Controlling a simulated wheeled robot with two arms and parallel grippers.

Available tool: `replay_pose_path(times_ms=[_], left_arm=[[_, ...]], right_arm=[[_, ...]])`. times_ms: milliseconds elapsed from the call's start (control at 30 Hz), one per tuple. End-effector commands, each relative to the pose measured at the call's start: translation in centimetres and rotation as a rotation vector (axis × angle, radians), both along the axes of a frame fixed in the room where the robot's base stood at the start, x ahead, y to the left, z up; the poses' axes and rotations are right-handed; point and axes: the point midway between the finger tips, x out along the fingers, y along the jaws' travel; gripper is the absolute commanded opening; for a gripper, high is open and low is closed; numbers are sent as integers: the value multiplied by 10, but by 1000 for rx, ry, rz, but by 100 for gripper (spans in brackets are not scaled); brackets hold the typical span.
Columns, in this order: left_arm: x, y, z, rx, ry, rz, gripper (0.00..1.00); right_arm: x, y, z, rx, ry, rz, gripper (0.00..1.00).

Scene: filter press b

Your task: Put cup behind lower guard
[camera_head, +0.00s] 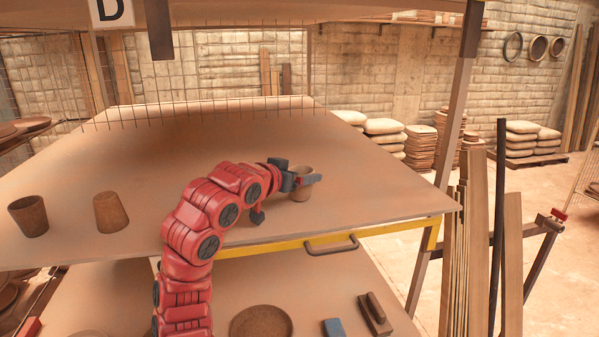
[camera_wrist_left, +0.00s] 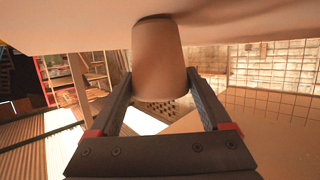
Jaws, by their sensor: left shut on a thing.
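A brown clay cup (camera_head: 301,192) is at the right part of the upper board (camera_head: 390,190), held between the fingers of my left gripper (camera_head: 303,180). In the left wrist view the cup (camera_wrist_left: 160,60) sits between both fingers of the gripper (camera_wrist_left: 165,108), one end close to the board surface. I cannot tell whether it touches the board. Mesh also shows in the left wrist view (camera_wrist_left: 275,110). My right gripper is not in view.
Two more brown cups, one upright (camera_head: 28,216) and one upside down (camera_head: 110,212), stand at the board's left. A yellow front rail with a handle (camera_head: 331,244) runs below the board. A dark post (camera_head: 450,130) rises at right. The board's middle is clear.

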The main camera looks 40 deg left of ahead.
Motion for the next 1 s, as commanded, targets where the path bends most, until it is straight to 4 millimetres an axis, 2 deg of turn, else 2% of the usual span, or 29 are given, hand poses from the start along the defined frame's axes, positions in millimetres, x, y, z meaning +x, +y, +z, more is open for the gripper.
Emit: replay_pose_path(times_ms=[167, 200, 300, 533, 633, 767, 1000], left_arm=[[0, 0, -4, 0, -1, 0, 21], [0, 0, -4, 0, 0, 0, 83], [0, 0, -3, 0, 0, 0, 100], [0, 0, -2, -1, 0, 0, 100], [0, 0, 4, 0, 0, 0, 100], [-19, 1, 4, 2, -8, 3, 100], [-71, -3, 19, 6, -7, 4, 100]], right_arm=[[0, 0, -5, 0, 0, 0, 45], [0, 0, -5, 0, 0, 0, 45], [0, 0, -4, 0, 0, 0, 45], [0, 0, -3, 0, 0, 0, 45], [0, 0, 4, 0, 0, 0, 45], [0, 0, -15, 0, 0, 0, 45], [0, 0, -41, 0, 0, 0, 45]])
